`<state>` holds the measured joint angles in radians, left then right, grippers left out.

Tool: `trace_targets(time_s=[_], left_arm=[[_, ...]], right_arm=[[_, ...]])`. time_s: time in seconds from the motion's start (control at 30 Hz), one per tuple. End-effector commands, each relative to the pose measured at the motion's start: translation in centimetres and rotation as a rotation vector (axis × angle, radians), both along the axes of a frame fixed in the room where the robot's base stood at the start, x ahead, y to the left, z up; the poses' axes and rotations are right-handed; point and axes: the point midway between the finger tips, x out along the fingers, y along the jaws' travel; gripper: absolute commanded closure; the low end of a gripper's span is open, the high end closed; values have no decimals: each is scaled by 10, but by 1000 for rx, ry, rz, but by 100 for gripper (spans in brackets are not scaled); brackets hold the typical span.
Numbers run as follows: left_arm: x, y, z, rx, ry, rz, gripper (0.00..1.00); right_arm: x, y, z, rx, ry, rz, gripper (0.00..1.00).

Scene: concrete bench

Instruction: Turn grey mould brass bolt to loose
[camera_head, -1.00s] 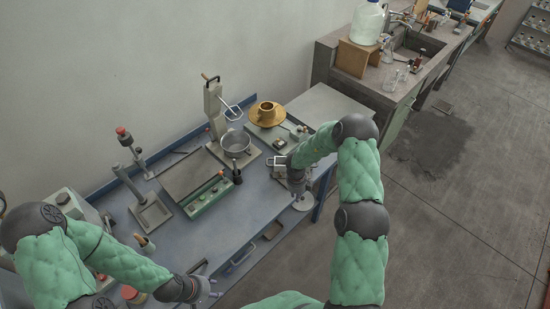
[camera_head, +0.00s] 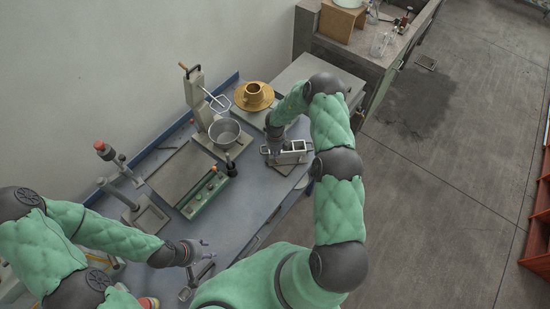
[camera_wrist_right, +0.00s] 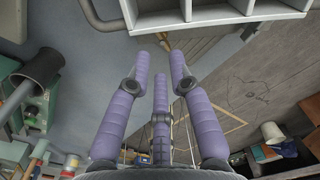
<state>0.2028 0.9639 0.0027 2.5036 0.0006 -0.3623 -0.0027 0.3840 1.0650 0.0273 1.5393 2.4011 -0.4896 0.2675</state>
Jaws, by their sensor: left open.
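A grey mould (camera_head: 291,152) with open square compartments sits near the right front of the blue bench in the head view. Its pale compartment walls fill the top edge of the right wrist view (camera_wrist_right: 205,17). My left gripper (camera_head: 206,249) is open and empty over the bench's front edge.
A metal pot (camera_head: 225,134) stands under a lever stand (camera_head: 197,98). A brass-coloured flanged part (camera_head: 254,96) is behind the mould. A flat grey plate (camera_head: 180,173) and green control box (camera_head: 205,195) lie left. The bench front between my arms is fairly clear.

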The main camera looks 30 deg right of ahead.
Motion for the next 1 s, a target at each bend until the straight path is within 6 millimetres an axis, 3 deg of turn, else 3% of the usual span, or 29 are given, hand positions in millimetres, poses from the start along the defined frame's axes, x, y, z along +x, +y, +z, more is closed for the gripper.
trace_targets(time_s=[0.1,0.33,0.77,0.8,0.87,1.0], left_arm=[[0,0,2,0,-1,0,58],[0,0,3,0,-1,0,58],[0,0,4,0,-1,0,58],[0,0,4,0,-1,0,58],[0,0,4,0,-1,0,58],[0,0,4,0,-1,0,58]], right_arm=[[0,0,-20,0,2,1,78],[0,0,-46,-1,0,0,78],[0,0,-55,-1,-1,1,78],[0,0,-55,-1,-1,1,81],[0,0,-55,-1,-1,1,98],[0,0,-55,-1,-1,1,100]])
